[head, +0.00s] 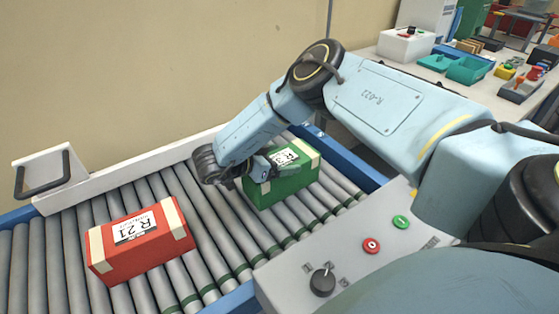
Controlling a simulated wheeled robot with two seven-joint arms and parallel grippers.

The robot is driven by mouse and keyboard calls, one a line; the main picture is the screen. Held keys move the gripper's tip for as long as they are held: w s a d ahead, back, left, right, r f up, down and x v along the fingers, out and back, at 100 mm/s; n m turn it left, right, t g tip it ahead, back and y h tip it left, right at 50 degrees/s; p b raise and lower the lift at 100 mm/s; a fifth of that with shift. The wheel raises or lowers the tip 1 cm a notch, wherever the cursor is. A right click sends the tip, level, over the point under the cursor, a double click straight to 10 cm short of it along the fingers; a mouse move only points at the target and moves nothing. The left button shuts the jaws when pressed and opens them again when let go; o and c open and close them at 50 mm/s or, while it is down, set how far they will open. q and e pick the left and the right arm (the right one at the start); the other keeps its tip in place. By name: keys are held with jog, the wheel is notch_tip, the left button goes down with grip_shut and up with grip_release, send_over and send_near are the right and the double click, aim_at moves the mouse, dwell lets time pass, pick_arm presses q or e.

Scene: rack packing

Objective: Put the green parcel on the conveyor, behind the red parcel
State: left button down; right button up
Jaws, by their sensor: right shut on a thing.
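The green parcel (284,187) has cream end bands and a white label, partly covered by my gripper. It is at the right part of the roller conveyor (205,239), on or just above the rollers; I cannot tell which. My right gripper (268,170) is shut on the green parcel from its left and upper side. The red parcel (140,242), with cream bands and a label reading R 21, sits on the rollers to the left, apart from the green one. My left gripper is not in view.
A control panel (330,255) with a black knob and red and green buttons stands at the conveyor's near side. A white guide rail (125,172) with a dark handle runs along the far side. A bench with teal bins (468,69) is at the back right. Bare rollers separate the parcels.

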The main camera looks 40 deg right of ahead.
dwell(0.3)
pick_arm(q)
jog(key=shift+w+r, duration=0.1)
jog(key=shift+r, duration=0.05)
pick_arm(e)
jog(key=o, duration=1.7)
jog(key=shift+f, duration=0.1)
jog(key=shift+r, duration=0.2)
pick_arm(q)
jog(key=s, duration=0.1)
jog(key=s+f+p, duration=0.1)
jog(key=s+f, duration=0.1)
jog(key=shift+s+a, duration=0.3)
pick_arm(e)
jog(key=v, duration=1.2)
jog(key=shift+f, duration=0.1)
